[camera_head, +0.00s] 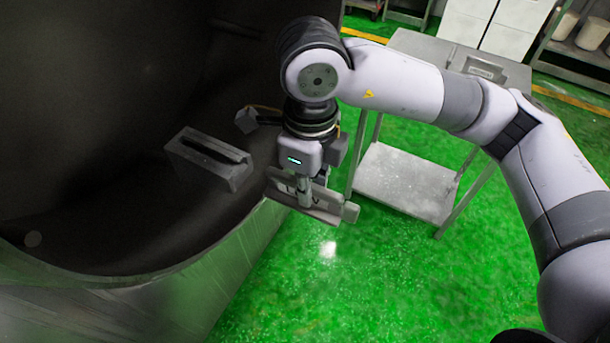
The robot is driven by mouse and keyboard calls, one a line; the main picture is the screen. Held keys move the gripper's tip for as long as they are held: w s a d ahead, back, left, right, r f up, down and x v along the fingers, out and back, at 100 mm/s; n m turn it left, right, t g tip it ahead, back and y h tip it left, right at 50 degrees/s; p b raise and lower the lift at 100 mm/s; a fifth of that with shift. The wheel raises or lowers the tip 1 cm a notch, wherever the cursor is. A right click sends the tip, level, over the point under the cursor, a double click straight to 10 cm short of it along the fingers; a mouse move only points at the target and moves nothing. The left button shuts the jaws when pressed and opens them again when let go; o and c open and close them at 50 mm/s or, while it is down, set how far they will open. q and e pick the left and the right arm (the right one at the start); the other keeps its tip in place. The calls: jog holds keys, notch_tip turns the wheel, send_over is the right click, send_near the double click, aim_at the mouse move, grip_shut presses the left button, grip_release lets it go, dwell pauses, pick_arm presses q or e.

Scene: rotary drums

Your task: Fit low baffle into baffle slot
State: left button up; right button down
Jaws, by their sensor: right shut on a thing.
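The baffle slot (210,160) is a grey block with a long dark groove, fixed on the inner wall of the drum at the left. The low baffle (325,208) is a flat grey plate with raised ends. My right gripper (304,198) points down and is shut on the low baffle. It holds the baffle to the right of the slot, apart from it, near the drum's rim. The fingers hide part of the baffle. My left gripper does not show.
The large dark drum (120,290) fills the left, its metal rim curving below the slot. A metal cart (405,182) with a lower shelf stands behind my right arm. White cabinets (490,22) and a shelf with containers stand at the back. Green floor is clear at lower middle.

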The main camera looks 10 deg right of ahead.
aim_at(276, 169)
jog(key=shift+w+m, duration=0.2)
jog(key=shift+m, duration=0.1)
jog(key=shift+s+a, duration=0.1)
jog(key=shift+f+b, duration=0.1)
jog(key=shift+b, duration=0.5)
jog(key=shift+w+a, duration=0.2)
jog(key=shift+w, duration=0.05)
jog(key=shift+w+a+b, duration=0.35)
jog(key=shift+w+a, duration=0.4)
jog(key=shift+a, duration=0.35)
jog(key=shift+w+a, duration=0.75)
jog(key=shift+a, duration=0.25)
jog(key=shift+b, duration=0.4)
